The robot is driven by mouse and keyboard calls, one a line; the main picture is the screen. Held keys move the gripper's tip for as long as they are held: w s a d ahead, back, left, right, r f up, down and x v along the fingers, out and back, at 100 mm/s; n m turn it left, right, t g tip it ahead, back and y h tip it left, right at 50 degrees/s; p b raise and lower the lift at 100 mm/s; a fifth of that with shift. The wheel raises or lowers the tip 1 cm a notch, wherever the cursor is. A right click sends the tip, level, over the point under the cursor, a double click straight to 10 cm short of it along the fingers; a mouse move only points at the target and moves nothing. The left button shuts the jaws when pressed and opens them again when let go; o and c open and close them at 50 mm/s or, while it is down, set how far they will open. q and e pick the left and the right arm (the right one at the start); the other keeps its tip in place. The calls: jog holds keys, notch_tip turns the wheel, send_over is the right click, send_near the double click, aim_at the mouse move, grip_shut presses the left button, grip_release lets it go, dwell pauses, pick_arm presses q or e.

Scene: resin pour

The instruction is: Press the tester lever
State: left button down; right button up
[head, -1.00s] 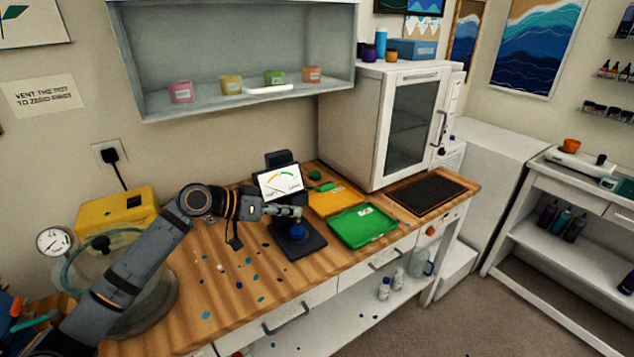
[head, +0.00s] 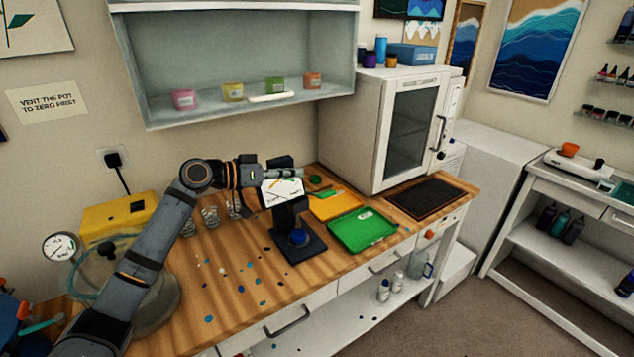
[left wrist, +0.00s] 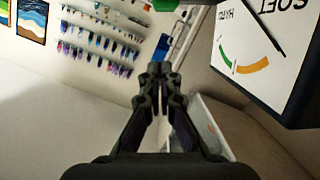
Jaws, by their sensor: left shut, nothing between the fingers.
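The tester is a black stand with a tilted white dial (head: 282,193) showing coloured arcs and a needle, and a black base (head: 313,247) below. A blue piece (head: 298,238) sits on the base. The dial also shows large and close in the left wrist view (left wrist: 270,45), at upper right. My left gripper (head: 299,172) is shut and empty, at the dial's top edge. Its closed fingertips (left wrist: 159,70) point past the dial in the wrist view; I cannot tell whether they touch the tester. I cannot clearly make out the lever. My right gripper is not in view.
A green tray (head: 362,230) and an orange mat (head: 335,206) lie right of the tester. Small glasses (head: 211,217) stand behind the forearm, and coloured spots cover the bench front. A white cabinet (head: 350,140) stands behind right; a wall shelf (head: 240,112) hangs above.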

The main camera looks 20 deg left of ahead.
pick_arm(q)
jog(key=p, duration=0.2)
send_over(317, 194)
jog(key=a, duration=0.1)
jog(key=f, duration=0.2)
jog(key=d+f+p, duration=0.1)
jog(key=f, duration=0.1)
jog(key=shift+s+p, duration=0.15)
jog(key=shift+p, duration=0.15)
jog(key=shift+s+d+f, duration=0.1)
jog(key=shift+d+f, duration=0.05)
jog(key=shift+f, duration=0.3)
